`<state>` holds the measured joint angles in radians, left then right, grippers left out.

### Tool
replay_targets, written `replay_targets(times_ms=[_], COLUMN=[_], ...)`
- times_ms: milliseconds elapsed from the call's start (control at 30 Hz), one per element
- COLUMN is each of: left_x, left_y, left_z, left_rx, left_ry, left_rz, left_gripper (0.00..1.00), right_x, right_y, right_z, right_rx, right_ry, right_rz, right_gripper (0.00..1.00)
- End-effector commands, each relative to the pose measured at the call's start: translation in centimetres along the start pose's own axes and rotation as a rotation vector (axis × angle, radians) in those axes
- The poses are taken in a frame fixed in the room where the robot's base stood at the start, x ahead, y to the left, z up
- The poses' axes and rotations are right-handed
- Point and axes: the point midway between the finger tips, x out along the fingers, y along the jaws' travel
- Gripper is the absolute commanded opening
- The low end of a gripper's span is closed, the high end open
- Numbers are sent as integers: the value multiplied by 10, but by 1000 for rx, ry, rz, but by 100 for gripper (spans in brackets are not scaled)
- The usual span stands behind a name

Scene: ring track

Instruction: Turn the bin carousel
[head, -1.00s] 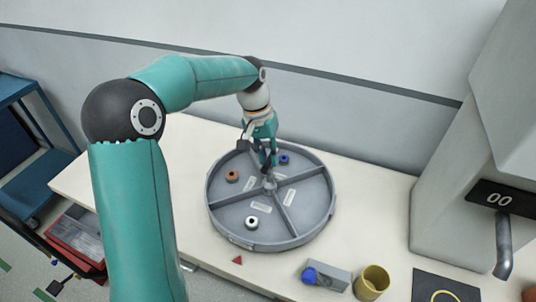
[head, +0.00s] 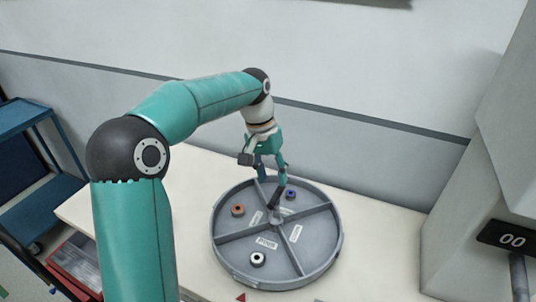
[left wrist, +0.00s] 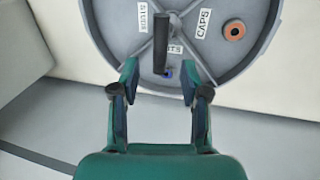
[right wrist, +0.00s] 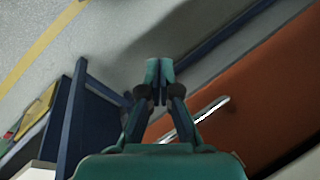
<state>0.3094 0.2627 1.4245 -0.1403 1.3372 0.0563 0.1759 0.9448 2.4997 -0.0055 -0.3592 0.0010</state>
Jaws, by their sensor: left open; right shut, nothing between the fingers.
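The bin carousel (head: 325,262) is a round grey tray on the table, split by dividers into compartments. My left gripper (head: 273,176) is open above the back part of the carousel, near the post. In the left wrist view, the post (left wrist: 161,42) shows ahead between the open fingers, apart from both. My right gripper (right wrist: 160,72) is shut and empty, away from the carousel.
The carousel stands on a pale table (head: 195,170) against a grey wall. A blue cart (head: 28,120) is at the left. A grey machine with a "00" display (head: 511,240) is at the right. A red triangle (head: 240,297) marks the front edge.

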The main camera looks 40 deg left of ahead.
Motion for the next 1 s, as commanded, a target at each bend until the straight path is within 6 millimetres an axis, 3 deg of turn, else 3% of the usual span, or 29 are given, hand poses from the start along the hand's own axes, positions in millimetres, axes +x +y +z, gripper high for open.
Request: replay_targets(times_ms=[200, 400, 1000], left_x=[-43, -62, -66], left_y=[0, 0, 0], left_z=[-1, -1, 0], left_rx=[-1, -1, 0], left_ry=[5, 2, 1], left_rz=[0, 0, 0], left_gripper=[45, 45, 45], right_x=[0, 0, 1], right_y=[0, 0, 0], right_z=[0, 0, 0], right_rx=[0, 0, 0], right_ry=[0, 0, 0], right_rz=[0, 0, 0], right_gripper=[0, 0, 0])
